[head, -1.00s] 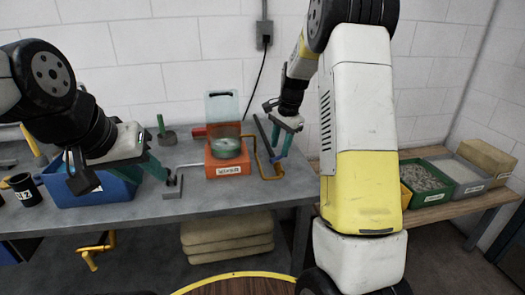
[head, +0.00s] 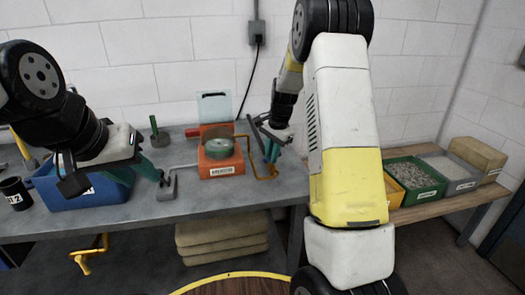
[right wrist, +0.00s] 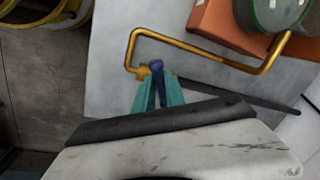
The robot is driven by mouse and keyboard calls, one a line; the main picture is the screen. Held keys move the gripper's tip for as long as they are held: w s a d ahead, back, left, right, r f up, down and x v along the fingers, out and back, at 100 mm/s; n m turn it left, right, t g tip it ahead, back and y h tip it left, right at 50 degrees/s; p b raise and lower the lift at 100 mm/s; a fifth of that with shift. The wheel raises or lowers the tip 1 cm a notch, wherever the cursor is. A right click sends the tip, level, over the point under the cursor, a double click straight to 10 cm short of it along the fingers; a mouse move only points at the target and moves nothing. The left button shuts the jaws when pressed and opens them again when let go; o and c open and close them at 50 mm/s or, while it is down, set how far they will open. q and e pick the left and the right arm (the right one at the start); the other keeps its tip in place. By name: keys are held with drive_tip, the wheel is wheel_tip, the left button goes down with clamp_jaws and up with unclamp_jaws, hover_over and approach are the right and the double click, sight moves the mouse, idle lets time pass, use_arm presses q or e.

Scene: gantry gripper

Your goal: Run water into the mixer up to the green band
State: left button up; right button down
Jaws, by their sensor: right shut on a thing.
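The mixer has an orange base (head: 220,167) with a white label and a round, see-through greenish drum (head: 218,147) on top. I cannot make out a green band or a water level. A yellow pipe (head: 264,178) bends beside the mixer; it also shows in the right wrist view (right wrist: 200,35). My right gripper (head: 271,150) is at the pipe's right end. In the right wrist view its teal fingers (right wrist: 158,92) are shut on a blue handle (right wrist: 155,68) at the pipe. My left gripper (head: 152,170) hangs above the bench, close to a grey bracket; its finger gap is unclear.
The grey bracket (head: 167,188) stands left of the mixer. A blue bin (head: 90,194) and a black cup (head: 15,192) are further left. A clear upright panel (head: 214,107) rises behind the mixer. Filled trays (head: 415,178) stand on the right bench.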

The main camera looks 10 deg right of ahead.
drive_tip(key=shift+m, duration=0.3)
drive_tip(key=shift+w+a+m, duration=0.15)
drive_tip(key=shift+m, duration=0.95)
drive_tip(key=shift+w+m+h, duration=0.1)
drive_tip(key=shift+m+h, duration=0.5)
drive_tip(key=shift+m, duration=1.2)
drive_tip(key=c, duration=1.4)
unclamp_jaws()
wheel_tip(320, 180, up, 8)
drive_tip(key=s, duration=0.1)
drive_tip(key=shift+s+f, duration=0.15)
drive_tip(key=shift+s, duration=0.1)
